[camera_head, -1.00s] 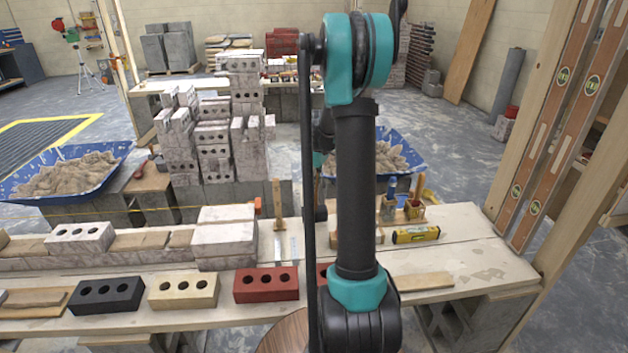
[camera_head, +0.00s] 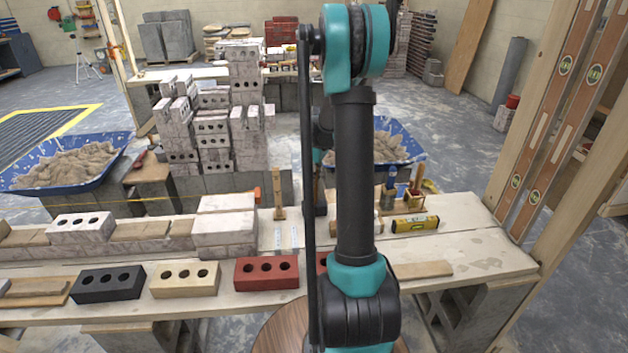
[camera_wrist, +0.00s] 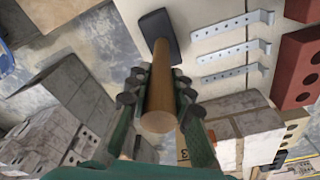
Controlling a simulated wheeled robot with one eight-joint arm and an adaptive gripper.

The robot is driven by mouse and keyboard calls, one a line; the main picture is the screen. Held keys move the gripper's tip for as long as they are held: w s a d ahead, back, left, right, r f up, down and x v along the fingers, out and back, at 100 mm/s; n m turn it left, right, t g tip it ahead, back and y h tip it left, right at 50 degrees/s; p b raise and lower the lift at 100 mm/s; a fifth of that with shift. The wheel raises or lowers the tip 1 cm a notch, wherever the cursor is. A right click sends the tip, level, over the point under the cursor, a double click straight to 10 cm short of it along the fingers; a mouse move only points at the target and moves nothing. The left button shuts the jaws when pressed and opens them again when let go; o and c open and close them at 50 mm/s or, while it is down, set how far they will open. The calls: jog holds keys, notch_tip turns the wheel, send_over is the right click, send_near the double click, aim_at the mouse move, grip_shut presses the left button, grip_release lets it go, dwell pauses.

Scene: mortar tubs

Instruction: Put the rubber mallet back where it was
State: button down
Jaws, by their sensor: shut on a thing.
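The rubber mallet has a black head (camera_wrist: 158,32) and a round wooden handle (camera_wrist: 160,92). My gripper (camera_wrist: 160,98) is shut on the handle in the wrist view, with a finger on each side. The handle's butt end points toward the wrist camera and the head lies beyond the fingers, over or near the pale bench top's edge. I cannot tell whether the head touches anything. In the head view my own arm hides most of the gripper and mallet.
Metal straps (camera_wrist: 225,52) lie on the bench (camera_head: 470,255) beside the mallet head in the wrist view. A red brick (camera_head: 266,272), a white block stack (camera_head: 224,228), a yellow level (camera_head: 415,223) and a tool holder (camera_head: 415,192) stand around. The bench's right end has free room.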

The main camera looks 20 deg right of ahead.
jog(key=shift+f, duration=0.45)
dwell(0.4)
jog(key=c, duration=1.3)
grip_release()
jog(key=shift+o, duration=0.2)
jog(key=r, duration=0.8)
jog(key=s+d+r, duration=0.1)
jog(key=r, duration=0.3)
jog(key=s+a+f+m+t, duration=0.1)
jog(key=s+a+f+m, duration=0.2)
jog(key=s, duration=0.6)
jog(key=s+a+f+m+t, duration=0.1)
jog(key=s+a+f+m, duration=0.2)
jog(key=s, duration=0.7)
jog(key=s+a+f+m+t+h, duration=0.1)
jog(key=s+a+f+m, duration=0.2)
jog(key=s+a, duration=0.3)
jog(key=s, duration=0.3)
jog(key=shift+s+a+f, duration=0.25)
jog(key=shift+s, duration=0.1)
